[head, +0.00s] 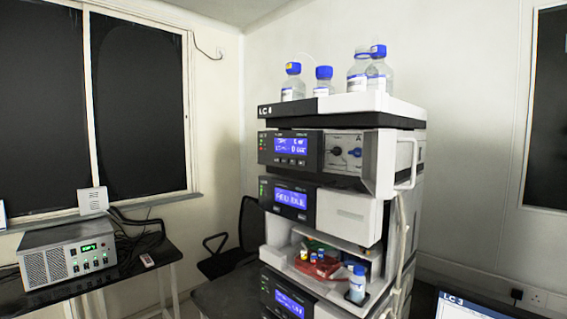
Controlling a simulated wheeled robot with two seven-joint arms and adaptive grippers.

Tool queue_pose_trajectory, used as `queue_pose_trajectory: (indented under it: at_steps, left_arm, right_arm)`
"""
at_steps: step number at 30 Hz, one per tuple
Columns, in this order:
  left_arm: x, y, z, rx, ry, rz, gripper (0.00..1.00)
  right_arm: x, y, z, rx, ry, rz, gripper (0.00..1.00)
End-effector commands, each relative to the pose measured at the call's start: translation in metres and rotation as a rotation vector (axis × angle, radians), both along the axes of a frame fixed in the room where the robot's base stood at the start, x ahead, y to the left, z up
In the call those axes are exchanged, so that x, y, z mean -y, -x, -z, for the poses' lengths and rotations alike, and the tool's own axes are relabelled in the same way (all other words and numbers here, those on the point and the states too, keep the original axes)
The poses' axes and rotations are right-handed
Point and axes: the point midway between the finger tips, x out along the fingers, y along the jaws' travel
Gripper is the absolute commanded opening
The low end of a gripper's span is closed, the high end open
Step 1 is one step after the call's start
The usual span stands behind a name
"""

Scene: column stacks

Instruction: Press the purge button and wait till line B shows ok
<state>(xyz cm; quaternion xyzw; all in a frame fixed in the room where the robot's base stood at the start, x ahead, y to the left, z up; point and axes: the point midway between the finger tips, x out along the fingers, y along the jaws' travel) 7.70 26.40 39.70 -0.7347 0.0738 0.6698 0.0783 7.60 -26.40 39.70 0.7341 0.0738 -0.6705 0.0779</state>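A tall stacked instrument marked "LC" (340,104) stands right of centre. Its top module has a blue-lit display (291,145) with a row of small buttons (290,161) under it and dark knobs (345,152) to the right. The second module has another blue display (290,197) with small buttons below. A third blue display (289,303) is at the bottom edge. The display text is too small to read surely, so I cannot tell which button is purge or what line B shows. Neither of my grippers is in view.
Several blue-capped bottles (376,72) stand on top of the stack. An open bay holds a red tray (318,266) with small vials. A grey box with a green readout (70,258) sits on a desk at left. A black chair (245,240) stands between. A screen edge (465,306) shows lower right.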

Motion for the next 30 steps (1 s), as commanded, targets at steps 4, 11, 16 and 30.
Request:
queue_pose_trajectory:
  at_steps: [4,11,16,30]
  left_arm:
    - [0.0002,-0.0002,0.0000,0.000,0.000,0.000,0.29]
    - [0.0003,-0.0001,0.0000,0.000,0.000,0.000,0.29]
    - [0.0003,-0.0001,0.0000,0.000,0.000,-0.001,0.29]
    - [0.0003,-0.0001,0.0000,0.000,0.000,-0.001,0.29]
  right_arm:
    - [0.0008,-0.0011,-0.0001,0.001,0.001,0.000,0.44]
    - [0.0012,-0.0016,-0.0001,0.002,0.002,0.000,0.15]
    - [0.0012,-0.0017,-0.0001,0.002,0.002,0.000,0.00]
    - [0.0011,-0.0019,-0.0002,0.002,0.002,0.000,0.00]
